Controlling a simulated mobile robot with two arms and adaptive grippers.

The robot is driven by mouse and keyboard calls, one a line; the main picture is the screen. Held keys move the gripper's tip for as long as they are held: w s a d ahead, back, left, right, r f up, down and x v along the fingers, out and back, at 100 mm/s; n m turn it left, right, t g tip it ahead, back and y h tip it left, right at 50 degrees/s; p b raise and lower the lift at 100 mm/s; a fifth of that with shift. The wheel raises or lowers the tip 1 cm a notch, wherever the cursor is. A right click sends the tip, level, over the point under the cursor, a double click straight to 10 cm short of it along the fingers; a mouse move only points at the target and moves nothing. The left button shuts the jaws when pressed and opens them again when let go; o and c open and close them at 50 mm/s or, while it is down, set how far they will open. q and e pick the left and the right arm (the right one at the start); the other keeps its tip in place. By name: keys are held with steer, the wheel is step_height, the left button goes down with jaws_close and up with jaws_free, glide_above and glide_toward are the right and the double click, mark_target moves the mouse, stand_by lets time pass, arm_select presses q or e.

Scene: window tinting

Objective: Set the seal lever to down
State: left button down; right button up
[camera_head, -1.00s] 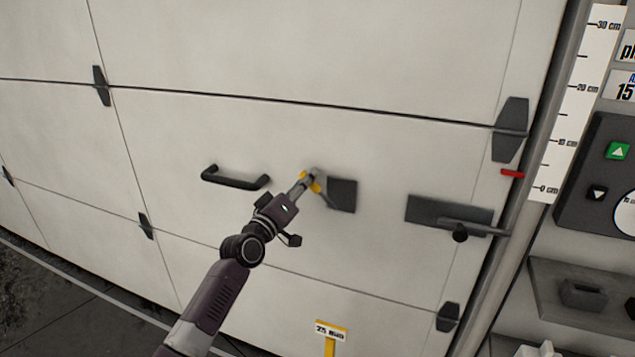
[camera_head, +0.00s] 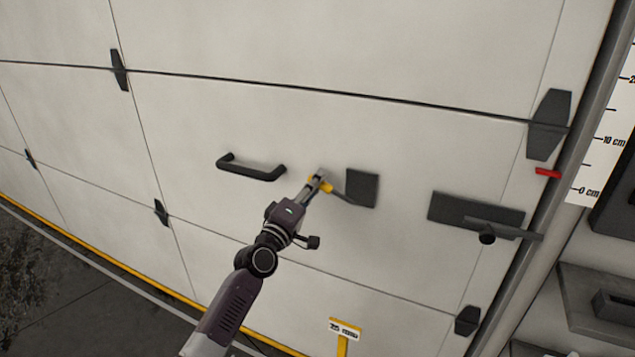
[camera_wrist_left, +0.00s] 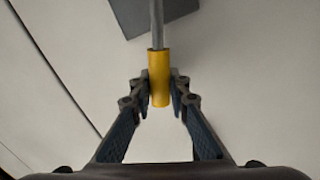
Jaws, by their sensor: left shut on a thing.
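The seal lever is a thin grey rod with a yellow grip (camera_head: 325,186) in the head view. It extends left and slightly up from a dark square plate (camera_head: 363,186) on the white door panel. My left gripper (camera_head: 317,181) is shut on the yellow grip, its arm reaching up from the bottom. In the left wrist view, the yellow grip (camera_wrist_left: 159,82) sits between the two fingertips, with the rod running up to the dark plate (camera_wrist_left: 180,10). The fingers partly hide the grip in the head view. My right gripper is not in view.
A black pull handle (camera_head: 250,168) is left of the lever. A dark latch plate with a bar (camera_head: 470,211) is to the right. A red marker (camera_head: 547,173) and a centimetre scale (camera_head: 598,150) stand at the right edge. A yellow-edged sign (camera_head: 344,329) is below.

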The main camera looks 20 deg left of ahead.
arm_select(q)
steer(key=shift+f, duration=0.15)
steer(key=c, duration=1.8)
jaws_free()
steer(key=v, duration=1.2)
